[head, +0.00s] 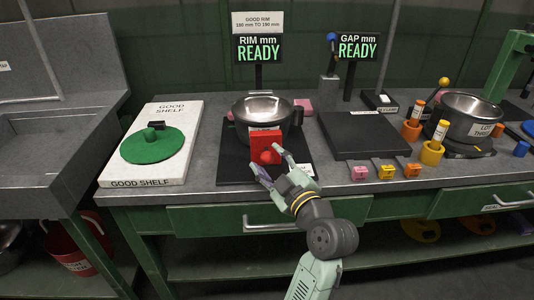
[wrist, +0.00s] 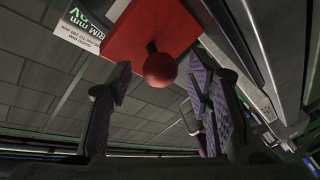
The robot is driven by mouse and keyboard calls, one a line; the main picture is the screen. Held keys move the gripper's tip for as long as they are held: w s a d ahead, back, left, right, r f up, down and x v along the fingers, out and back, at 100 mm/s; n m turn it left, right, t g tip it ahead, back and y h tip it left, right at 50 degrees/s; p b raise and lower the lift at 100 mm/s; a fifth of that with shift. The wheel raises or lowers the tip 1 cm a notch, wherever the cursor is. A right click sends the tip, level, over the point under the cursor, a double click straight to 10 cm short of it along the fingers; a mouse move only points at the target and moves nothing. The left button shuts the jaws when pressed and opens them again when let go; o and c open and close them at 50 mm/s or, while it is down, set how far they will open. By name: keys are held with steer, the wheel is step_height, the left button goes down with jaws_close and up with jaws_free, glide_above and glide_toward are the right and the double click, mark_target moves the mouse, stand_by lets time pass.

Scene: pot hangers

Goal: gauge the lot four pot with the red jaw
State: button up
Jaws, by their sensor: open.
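A steel pot (head: 262,110) with a dark handle stands on the black rim gauge plate (head: 232,168). The red jaw (head: 264,144), a red block with a round red knob, is at the pot's front side. I cannot tell whether it touches the pot. My gripper (head: 268,168) is open just in front of the knob. In the wrist view the red jaw (wrist: 152,28) and its knob (wrist: 160,69) lie ahead, with the knob between and beyond my open fingertips (wrist: 160,82).
The rim display (head: 258,49) and gap display (head: 357,46) both read READY. A green lid (head: 152,146) lies on the good shelf (head: 115,176). Another pot (head: 468,117), labelled lot three, stands at right, near orange and yellow cups (head: 432,153). Small coloured blocks (head: 386,172) line the bench's front edge.

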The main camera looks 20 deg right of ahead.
mark_target(266, 146)
steer(key=shift+w+a, duration=0.1)
steer(key=shift+w, duration=0.8)
steer(key=c, duration=1)
steer(key=w, duration=0.2)
steer(key=w+d, duration=0.1)
steer(key=w, duration=0.1)
steer(key=shift+w+d+b, duration=0.1)
steer(key=shift+w+b, duration=0.05)
steer(key=shift+b, duration=0.2)
steer(key=o, duration=1)
steer(key=s+d, duration=0.1)
steer(key=s, duration=1.1)
steer(key=shift+d, duration=0.15)
